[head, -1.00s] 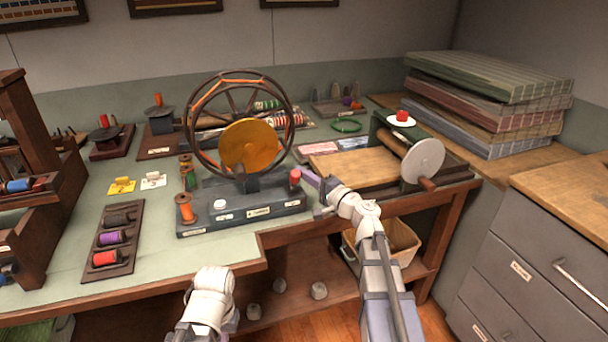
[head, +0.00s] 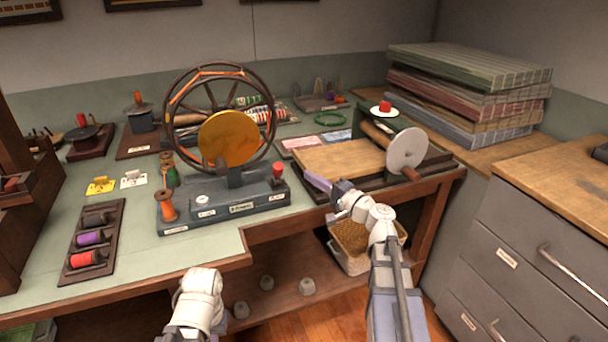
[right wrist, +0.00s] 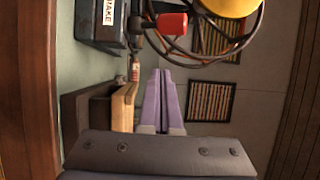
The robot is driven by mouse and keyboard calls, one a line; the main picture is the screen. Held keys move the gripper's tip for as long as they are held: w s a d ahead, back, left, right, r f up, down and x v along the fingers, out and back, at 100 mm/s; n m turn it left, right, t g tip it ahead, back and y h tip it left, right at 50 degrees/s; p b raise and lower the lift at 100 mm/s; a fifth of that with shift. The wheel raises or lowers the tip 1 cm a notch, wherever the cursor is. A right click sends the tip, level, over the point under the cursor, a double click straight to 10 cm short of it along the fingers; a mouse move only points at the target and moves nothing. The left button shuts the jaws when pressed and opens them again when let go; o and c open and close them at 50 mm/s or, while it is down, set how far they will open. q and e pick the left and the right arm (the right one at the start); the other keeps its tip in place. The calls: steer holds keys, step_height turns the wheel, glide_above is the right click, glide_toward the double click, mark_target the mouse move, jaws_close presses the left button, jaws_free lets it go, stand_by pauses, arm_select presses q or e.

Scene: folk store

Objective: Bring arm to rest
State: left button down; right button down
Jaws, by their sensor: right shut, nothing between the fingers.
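My right gripper (head: 318,183) is shut and empty. It hangs in front of the wooden board of the press-like device (head: 345,160), to the right of the wheel machine's red knob (head: 278,171). In the right wrist view its purple fingers (right wrist: 158,100) lie together, with the red knob (right wrist: 172,23) beyond them. I cannot tell whether the fingers touch anything. My left arm (head: 198,300) shows at the bottom of the head view, below the table's front edge, and its gripper cannot be made out.
The wheel machine (head: 222,205) stands on the green-topped table (head: 130,265). A spool tray (head: 92,240) lies at left. A wicker basket (head: 352,245) sits on the shelf below. Grey drawers (head: 540,240) stand at right. The floor (head: 300,322) in front is clear.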

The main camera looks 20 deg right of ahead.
steer(key=shift+s+d, duration=0.1)
steer(key=shift+s, duration=0.05)
stand_by(0.5)
steer(key=s+a+f+n+g+p, duration=0.1)
steer(key=s+a+n+g+p, duration=0.2)
steer(key=a, duration=0.4)
steer(key=s+a+f+n+g+p, duration=0.2)
steer(key=s+a+n+g+p, duration=0.2)
steer(key=a, duration=0.4)
steer(key=s+a+f+n+g+p, duration=0.1)
steer(key=s+a+n+g+p, duration=0.2)
steer(key=a, duration=0.5)
steer(key=shift+s+a+f+n+g+y+p, duration=0.1)
steer(key=shift+s+f+n+g+y+p, duration=0.15)
steer(key=shift+g, duration=0.3)
steer(key=shift+s+a+f+n+g+y+p, duration=0.1)
steer(key=shift+g+p, duration=0.2)
steer(key=shift+g, duration=0.25)
steer(key=s+d+r+n+g+h+p, duration=0.1)
steer(key=s+n+g+h+p, duration=0.4)
steer(key=s+h+p, duration=0.4)
steer(key=s+h, duration=0.1)
steer(key=s, duration=0.4)
steer(key=shift+n, duration=0.25)
